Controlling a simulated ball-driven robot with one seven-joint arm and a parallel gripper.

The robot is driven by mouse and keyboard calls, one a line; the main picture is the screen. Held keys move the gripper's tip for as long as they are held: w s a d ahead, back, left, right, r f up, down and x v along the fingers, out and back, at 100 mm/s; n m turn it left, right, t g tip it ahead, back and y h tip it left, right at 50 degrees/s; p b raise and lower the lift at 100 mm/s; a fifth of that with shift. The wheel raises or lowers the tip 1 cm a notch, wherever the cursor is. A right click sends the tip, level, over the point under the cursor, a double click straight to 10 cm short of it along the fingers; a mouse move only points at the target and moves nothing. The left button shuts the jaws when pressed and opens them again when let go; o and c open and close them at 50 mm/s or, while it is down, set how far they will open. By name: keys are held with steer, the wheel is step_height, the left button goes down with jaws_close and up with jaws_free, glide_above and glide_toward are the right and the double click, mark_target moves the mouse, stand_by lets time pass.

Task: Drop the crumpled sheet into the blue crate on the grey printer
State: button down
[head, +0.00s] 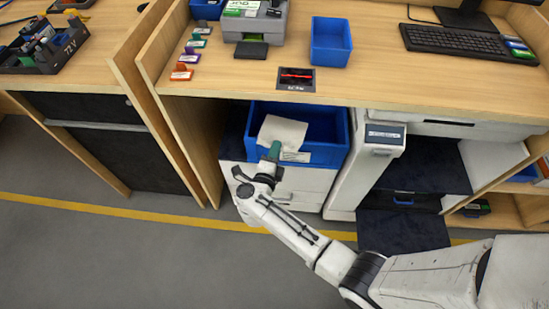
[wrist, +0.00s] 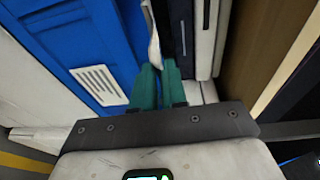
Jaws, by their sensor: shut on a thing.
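The crumpled sheet (head: 283,131) is white and pinched at its near edge by the green fingertips of my gripper (head: 273,151). In the wrist view the sheet (wrist: 153,38) shows edge-on between the two fingers (wrist: 158,83). The blue crate (head: 341,124) stands under the counter on a pale grey printer-like unit (head: 306,181). In the head view the sheet overlaps the crate's left part and hides some of its inside. In the wrist view the crate (wrist: 60,35), with its white label, is left of the fingers. How high the sheet is above the rim cannot be told.
The wooden counter (head: 215,82) overhangs the crate. A wooden side panel (head: 190,130) is close on the left, and a white machine with a small screen (head: 384,134) is close on the right. A smaller blue bin (head: 331,42) stands on the counter. Grey floor lies open in front.

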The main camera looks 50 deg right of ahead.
mark_target(278, 129)
steer(key=shift+w+a+f+b+x, duration=0.2)
steer(key=shift+b+x, duration=0.45)
steer(key=shift+x, duration=0.95)
steer(key=shift+w+a+r+b+x, duration=0.1)
steer(key=shift+w+b+x, duration=0.2)
steer(key=shift+b+x, duration=0.85)
steer(key=shift+w+a+f+b+x, duration=0.15)
steer(key=shift+w+b+x, duration=0.1)
steer(key=shift+x, duration=1.85)
steer(key=c, duration=1.1)
jaws_free()
steer(key=shift+s+f, duration=0.1)
steer(key=shift+a, duration=0.1)
steer(key=s+d+p+v, duration=0.1)
steer(key=p+v, duration=0.4)
steer(key=v, duration=0.6)
steer(key=shift+s+a+f, duration=0.3)
steer(key=shift+s, duration=0.3)
